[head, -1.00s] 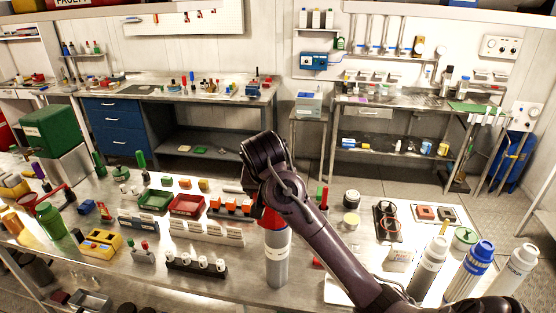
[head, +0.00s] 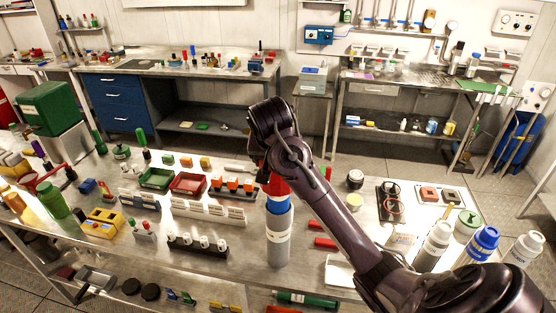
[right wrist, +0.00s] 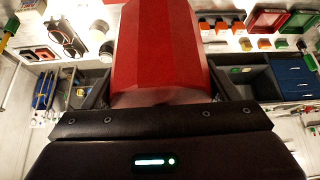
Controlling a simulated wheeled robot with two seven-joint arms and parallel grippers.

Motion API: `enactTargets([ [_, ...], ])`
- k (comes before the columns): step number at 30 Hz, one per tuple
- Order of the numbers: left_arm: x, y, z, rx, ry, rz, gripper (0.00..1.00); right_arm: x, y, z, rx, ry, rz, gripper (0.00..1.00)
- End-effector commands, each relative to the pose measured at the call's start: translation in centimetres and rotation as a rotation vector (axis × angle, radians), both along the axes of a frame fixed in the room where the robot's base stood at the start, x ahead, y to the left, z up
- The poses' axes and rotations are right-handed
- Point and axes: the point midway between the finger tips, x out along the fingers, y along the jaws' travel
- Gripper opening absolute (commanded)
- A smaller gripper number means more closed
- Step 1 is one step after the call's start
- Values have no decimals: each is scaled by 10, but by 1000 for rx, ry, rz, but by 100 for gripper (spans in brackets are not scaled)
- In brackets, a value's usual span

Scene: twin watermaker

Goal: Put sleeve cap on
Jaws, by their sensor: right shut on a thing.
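A red cap (head: 278,187) is held in my right gripper (head: 268,170), directly above a grey sleeve (head: 280,247). The sleeve stands upright on the table, with a blue band near its top and a white band below. The cap's lower edge meets the sleeve's top in the head view; I cannot tell whether it is seated or just above. In the right wrist view the red cap (right wrist: 158,45) fills the space between the fingers of my right gripper (right wrist: 155,98) and hides the sleeve. My left gripper is out of view.
Several tall bottles, one with a blue cap (head: 484,240), stand at the right front. A row of white card holders (head: 208,211) and a black rack (head: 198,245) lie left of the sleeve. A red tray (head: 188,183) and a green tray (head: 156,179) sit behind.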

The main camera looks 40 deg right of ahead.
Motion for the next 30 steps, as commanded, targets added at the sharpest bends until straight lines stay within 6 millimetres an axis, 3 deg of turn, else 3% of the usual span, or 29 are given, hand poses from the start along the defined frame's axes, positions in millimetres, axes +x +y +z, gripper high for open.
enactTargets([
  [5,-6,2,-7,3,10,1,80,0,0,-12,0,1,-1,56],
  [13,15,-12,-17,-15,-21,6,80,0,0,-38,0,2,0,56],
  [18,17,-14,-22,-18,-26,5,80,0,0,-51,0,1,1,56],
  [30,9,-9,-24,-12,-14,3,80,0,0,-56,0,0,0,56],
])
